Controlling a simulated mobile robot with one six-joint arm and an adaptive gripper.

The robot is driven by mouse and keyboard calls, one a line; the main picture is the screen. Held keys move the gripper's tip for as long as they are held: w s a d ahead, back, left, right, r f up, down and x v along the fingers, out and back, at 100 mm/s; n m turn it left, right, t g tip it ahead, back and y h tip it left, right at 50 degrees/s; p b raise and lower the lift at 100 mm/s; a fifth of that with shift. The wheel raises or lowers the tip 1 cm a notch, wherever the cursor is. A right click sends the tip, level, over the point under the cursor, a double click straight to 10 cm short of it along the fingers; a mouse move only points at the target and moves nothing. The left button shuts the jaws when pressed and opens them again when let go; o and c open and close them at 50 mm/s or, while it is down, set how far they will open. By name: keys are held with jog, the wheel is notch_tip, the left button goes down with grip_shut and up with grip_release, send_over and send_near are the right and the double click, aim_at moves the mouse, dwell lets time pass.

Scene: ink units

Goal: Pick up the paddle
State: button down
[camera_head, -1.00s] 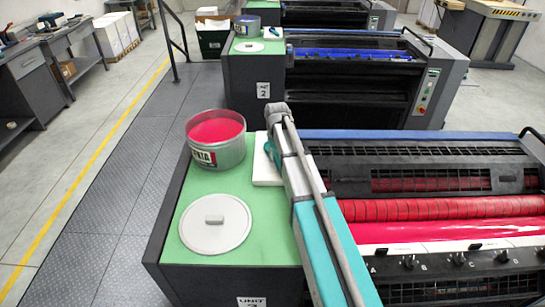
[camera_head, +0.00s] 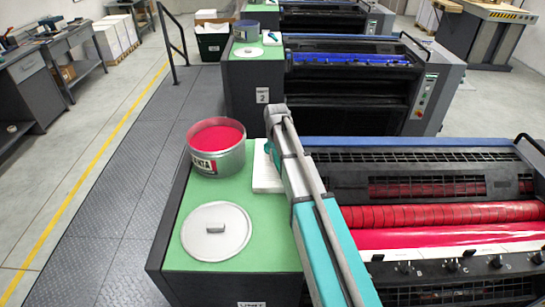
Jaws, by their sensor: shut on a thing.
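I cannot make out the paddle for certain. A small teal piece (camera_head: 272,152) shows over a white pad (camera_head: 264,180) on the green top (camera_head: 265,238), just left of my arm; I cannot tell whether it is part of the paddle or of my arm. My arm, grey and teal, reaches up from the bottom and covers the right part of the pad. My gripper is hidden behind the arm, so its jaws and what they hold do not show.
An open tin of magenta ink (camera_head: 217,147) stands left of the pad, close to it. A round grey lid (camera_head: 216,231) lies in front. The press with magenta rollers (camera_head: 440,215) is on the right. A dark walkway (camera_head: 130,190) runs free on the left.

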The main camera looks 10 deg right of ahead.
jog(key=s+d+r+p, duration=0.8)
jog(key=s+d+r, duration=0.1)
jog(key=d, duration=0.1)
jog(key=shift+s+r+p, duration=0.3)
jog(key=shift+s+p, duration=0.05)
dwell(0.3)
jog(key=c, duration=1)
grip_release()
grip_shut()
notch_tip(320, 180, down, 10)
jog(key=b, duration=1)
